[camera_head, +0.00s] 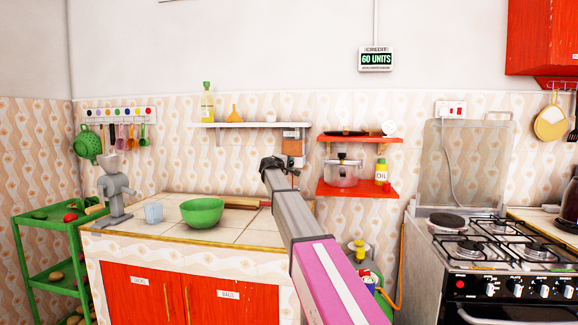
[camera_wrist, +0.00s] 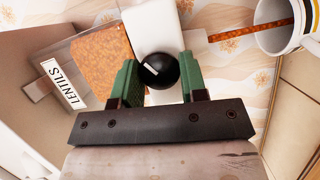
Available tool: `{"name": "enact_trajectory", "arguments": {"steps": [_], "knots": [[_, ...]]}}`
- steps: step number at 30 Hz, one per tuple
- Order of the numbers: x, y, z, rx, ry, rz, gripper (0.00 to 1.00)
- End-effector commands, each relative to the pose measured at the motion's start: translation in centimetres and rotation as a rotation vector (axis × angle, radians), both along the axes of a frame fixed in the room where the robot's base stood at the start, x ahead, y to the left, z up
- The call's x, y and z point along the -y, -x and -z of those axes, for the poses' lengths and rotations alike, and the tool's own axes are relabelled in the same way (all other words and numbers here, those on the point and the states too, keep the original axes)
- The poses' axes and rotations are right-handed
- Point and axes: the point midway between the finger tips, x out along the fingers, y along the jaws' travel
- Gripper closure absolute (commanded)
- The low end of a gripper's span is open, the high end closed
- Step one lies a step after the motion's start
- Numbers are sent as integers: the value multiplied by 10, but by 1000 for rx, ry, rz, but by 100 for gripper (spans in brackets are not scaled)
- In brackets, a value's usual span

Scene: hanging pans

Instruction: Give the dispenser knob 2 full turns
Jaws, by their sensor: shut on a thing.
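The dispenser (camera_head: 291,145) hangs by the right end of the white shelf, with orange contents showing. In the wrist view its clear hopper (camera_wrist: 100,55) holds orange lentils and carries a "LENTILS" label. My gripper (camera_head: 272,164) is in front of the dispenser in the head view. In the wrist view the green fingers (camera_wrist: 158,82) are shut on the knob, one on each side. An orange stream of lentils (camera_wrist: 237,32) runs from the white spout into a white mug (camera_wrist: 285,25).
The tiled counter (camera_head: 165,222) below holds a green bowl (camera_head: 202,212), a clear glass (camera_head: 153,213) and a grey figure-like device (camera_head: 115,188). Red shelves (camera_head: 345,187) with a pot (camera_head: 342,172) stand close right of my gripper. A stove (camera_head: 490,255) is farther right.

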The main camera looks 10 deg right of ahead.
Motion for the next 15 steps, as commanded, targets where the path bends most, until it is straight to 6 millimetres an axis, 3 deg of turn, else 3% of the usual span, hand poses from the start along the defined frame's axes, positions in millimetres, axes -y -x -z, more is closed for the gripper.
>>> {"name": "enact_trajectory", "arguments": {"steps": [15], "knots": [[2,1,-2,152,-469,1,84]]}}
